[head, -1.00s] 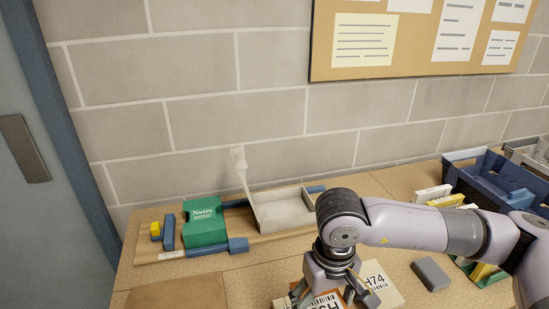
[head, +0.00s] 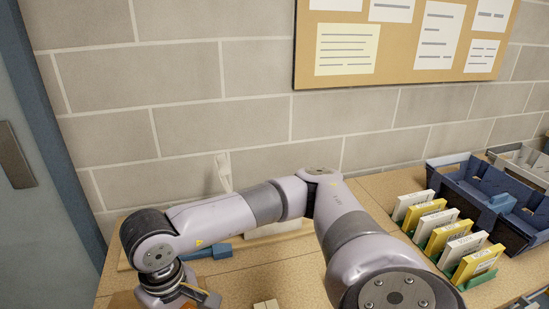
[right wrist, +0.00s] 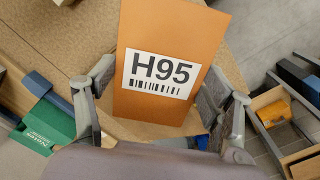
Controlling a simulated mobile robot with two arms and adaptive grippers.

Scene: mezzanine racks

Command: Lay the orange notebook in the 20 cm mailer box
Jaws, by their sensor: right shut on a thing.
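My right gripper (head: 188,297) is low at the left of the table in the head view. In the right wrist view my right gripper (right wrist: 158,88) is shut on the orange notebook (right wrist: 190,38), which has a white H95 barcode label. In the head view I cannot clearly make out the notebook. The gripper is apart from the box, nearer the front left. My left gripper is not in view.
A blue block (head: 221,251) lies by the box. Several white and yellow packs (head: 437,221) stand upright at right, near a blue bin (head: 478,182). A small pale block (head: 266,304) is at the front. The tabletop between is clear.

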